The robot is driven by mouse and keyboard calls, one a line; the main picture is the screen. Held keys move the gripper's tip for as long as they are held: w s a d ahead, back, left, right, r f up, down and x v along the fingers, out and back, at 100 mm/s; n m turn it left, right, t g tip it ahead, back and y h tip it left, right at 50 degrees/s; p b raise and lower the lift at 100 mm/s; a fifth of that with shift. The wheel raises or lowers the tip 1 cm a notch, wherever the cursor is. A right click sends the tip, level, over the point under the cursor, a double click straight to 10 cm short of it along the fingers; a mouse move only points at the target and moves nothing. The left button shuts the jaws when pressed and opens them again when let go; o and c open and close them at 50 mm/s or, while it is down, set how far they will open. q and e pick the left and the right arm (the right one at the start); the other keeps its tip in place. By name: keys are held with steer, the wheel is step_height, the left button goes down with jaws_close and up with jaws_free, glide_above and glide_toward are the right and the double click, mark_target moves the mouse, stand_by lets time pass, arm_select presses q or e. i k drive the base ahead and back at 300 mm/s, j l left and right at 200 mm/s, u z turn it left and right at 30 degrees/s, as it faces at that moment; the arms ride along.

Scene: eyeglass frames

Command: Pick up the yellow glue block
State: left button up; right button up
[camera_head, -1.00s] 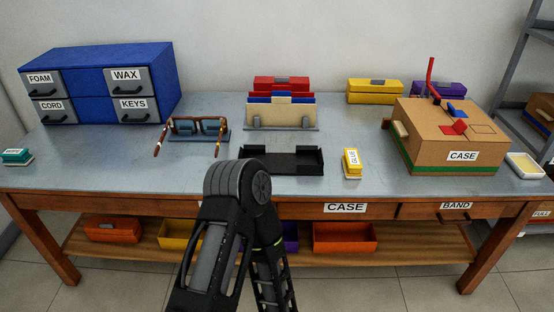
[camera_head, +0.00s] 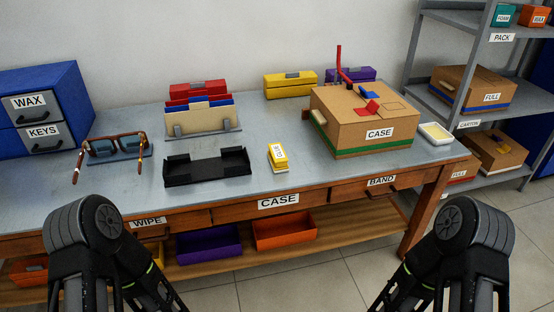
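The yellow glue block (camera_head: 278,154) stands on a pale base near the front edge of the grey workbench (camera_head: 225,203). It is to the right of the black tray and to the left of the cardboard case. Its label is too small to read clearly now. My two arms show as dark joints and links at the lower left and lower right, in front of the bench. Neither gripper's fingers are in view, and nothing touches the glue block.
The black tray (camera_head: 208,167) is left of the block. The cardboard case (camera_head: 362,122) with a red upright rod is at right. Eyeglasses (camera_head: 112,147) rest on a stand at left. A file holder (camera_head: 202,121) stands behind the tray. Grey shelves (camera_head: 470,108) stand at far right.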

mark_target(278, 158)
steer(key=i+l, duration=0.1)
steer(key=l, duration=0.25)
steer(key=i+l, duration=0.15)
steer(key=l, duration=0.25)
steer(key=i+l+z, duration=0.1)
steer(key=l, duration=0.25)
steer(key=i+l, duration=0.15)
steer(key=l, duration=0.2)
steer(key=i+l, duration=0.1)
steer(key=l, duration=0.25)
steer(key=z, duration=0.05)
